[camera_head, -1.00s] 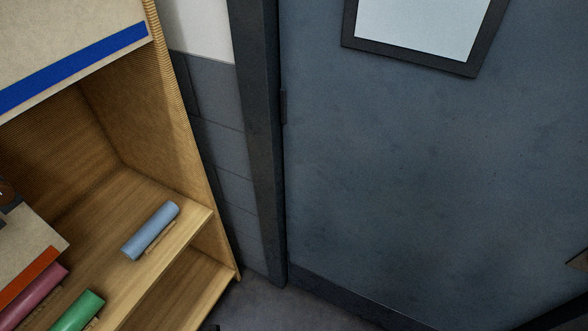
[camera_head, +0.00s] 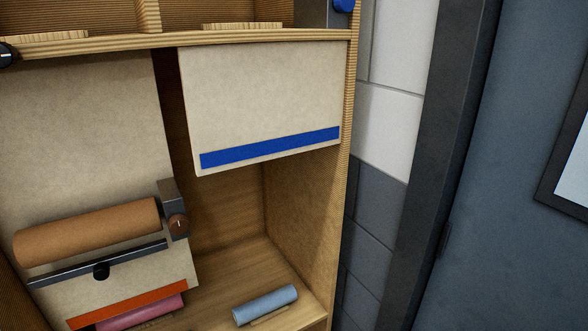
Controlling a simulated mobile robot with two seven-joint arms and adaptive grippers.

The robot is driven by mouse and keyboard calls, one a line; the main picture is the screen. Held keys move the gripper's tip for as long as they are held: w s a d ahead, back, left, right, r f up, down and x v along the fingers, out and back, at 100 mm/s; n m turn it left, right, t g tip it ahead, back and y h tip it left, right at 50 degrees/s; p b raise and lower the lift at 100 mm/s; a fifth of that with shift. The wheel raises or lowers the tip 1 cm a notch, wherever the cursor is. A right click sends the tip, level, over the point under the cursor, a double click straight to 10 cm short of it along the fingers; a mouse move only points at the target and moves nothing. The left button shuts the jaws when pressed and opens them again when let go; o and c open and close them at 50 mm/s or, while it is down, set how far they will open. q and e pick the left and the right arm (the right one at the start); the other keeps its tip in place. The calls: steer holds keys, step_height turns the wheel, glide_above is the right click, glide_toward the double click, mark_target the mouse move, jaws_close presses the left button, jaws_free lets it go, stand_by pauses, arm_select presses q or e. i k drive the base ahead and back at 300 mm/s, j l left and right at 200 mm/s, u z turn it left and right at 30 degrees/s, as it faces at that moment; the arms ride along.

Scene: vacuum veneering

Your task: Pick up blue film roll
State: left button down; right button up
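The blue film roll (camera_head: 265,305) is a pale blue cylinder lying on its side on the wooden shelf, at the bottom middle of the head view. A small light wooden piece lies along its front side. Nothing covers the roll from above, and the space around it on the shelf looks clear. Neither of my grippers shows in the head view.
A wooden cabinet (camera_head: 352,100) surrounds the roll. A sheet with a blue stripe (camera_head: 270,148) hangs above it. To the left are a brown roll (camera_head: 87,232) on a dark holder, an orange-striped sheet (camera_head: 128,303) and a pink roll (camera_head: 140,313). A grey door (camera_head: 500,200) stands at right.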

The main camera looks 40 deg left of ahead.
mark_target(244, 314)
steer(key=k+l+u, duration=0.1)
steer(key=k+u, duration=0.15)
steer(key=k, duration=0.2)
steer(key=u, duration=1.5)
